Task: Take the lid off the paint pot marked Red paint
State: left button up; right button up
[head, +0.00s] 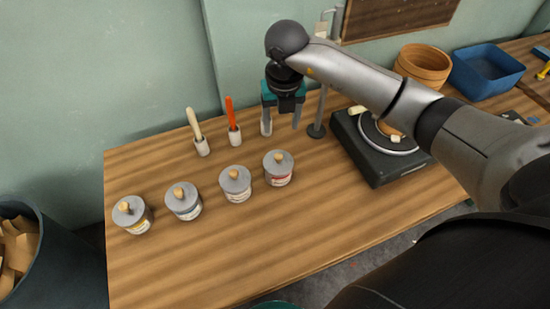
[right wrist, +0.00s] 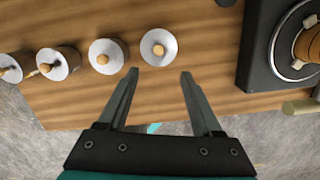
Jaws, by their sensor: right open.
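The pot with the red label (head: 279,174) stands upright on the bench, the rightmost in a row of several grey pots. Its grey lid (head: 277,161) is on, with a round wooden knob on top. In the right wrist view the rightmost lid (right wrist: 158,47), which appears to be the same one, lies just beyond the fingertips. My right gripper (head: 281,130) is open and empty, pointing down above the bench. In the head view it shows just above the red-labelled pot, not touching it. My left gripper is not in view.
Other lidded pots (head: 236,184) stand to the left, one with a yellow label (head: 138,224). Behind are brush holders (head: 201,147), a metal stand (head: 317,130) and the wall. A black turntable unit (head: 375,160) is at right. The bench front (head: 250,235) is clear.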

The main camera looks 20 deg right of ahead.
send_near(279, 156)
jog(key=f, duration=0.1)
jog(key=f+b, duration=0.1)
jog(key=f, duration=0.1)
jog(key=shift+w+b, duration=0.2)
jog(key=shift+b, duration=0.1)
jog(key=shift+f, duration=0.45)
jog(key=f, duration=0.1)
jog(key=f+b, duration=0.1)
jog(key=f, duration=0.1)
jog(key=shift+w+f, duration=0.25)
jog(key=shift+f, duration=0.1)
jog(key=shift+w+f+b, duration=0.1)
jog(key=shift+f+b, duration=0.2)
jog(key=shift+f, duration=0.25)
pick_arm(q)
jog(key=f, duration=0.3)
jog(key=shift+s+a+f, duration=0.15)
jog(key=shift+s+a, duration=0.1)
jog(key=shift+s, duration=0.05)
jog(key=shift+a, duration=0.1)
pick_arm(e)
jog(key=shift+c, duration=0.4)
jog(key=shift+c, duration=0.8)
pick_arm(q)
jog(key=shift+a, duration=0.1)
pick_arm(e)
grip_shut()
